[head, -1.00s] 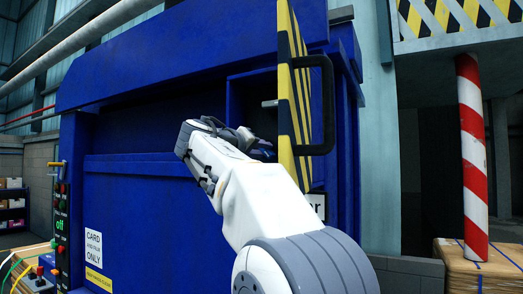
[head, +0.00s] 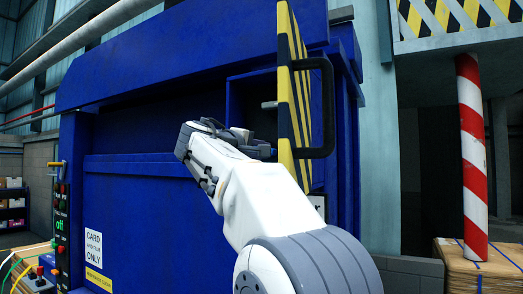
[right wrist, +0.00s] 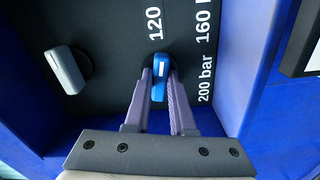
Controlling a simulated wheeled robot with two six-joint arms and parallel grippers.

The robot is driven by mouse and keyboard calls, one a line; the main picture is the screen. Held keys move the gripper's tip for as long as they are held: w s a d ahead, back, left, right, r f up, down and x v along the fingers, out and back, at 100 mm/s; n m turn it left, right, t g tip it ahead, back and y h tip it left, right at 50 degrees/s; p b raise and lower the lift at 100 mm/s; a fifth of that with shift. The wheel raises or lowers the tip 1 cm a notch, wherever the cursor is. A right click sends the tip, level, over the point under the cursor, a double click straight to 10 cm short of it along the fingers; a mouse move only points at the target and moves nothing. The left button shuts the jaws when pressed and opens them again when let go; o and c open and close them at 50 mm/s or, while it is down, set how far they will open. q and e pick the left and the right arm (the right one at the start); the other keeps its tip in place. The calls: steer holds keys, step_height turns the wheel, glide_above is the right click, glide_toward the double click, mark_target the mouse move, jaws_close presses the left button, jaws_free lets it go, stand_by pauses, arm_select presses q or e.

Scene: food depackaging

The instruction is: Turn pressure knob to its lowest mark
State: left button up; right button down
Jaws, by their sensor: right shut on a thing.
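The blue pressure knob (right wrist: 159,92) has a white mark and sits on a dark panel in the right wrist view. Its long side runs up and down in the picture, with the white mark at the upper end towards the printed 120. The 160 and 200 bar marks lie to its right. My right gripper (right wrist: 158,76) is shut on the knob, one finger on each side. In the head view my right gripper (head: 250,142) reaches into the recess of the blue machine, and the knob is hidden there. My left gripper is not in view.
A grey knob (right wrist: 67,69) sits left of the blue one on the panel. A yellow-black striped door (head: 302,85) with a black handle (head: 328,105) stands open just right of my gripper. The blue machine (head: 130,195) fills the middle, with a button panel (head: 62,225) at left.

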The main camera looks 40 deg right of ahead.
steer(key=shift+n, duration=1.2)
steer(key=shift+f, duration=0.1)
steer(key=c, duration=0.8)
jaws_free()
steer(key=shift+o, duration=0.2)
steer(key=b+v, duration=0.3)
steer(key=v, duration=0.7)
steer(key=shift+a+b, duration=0.3)
steer(key=shift+b, duration=0.05)
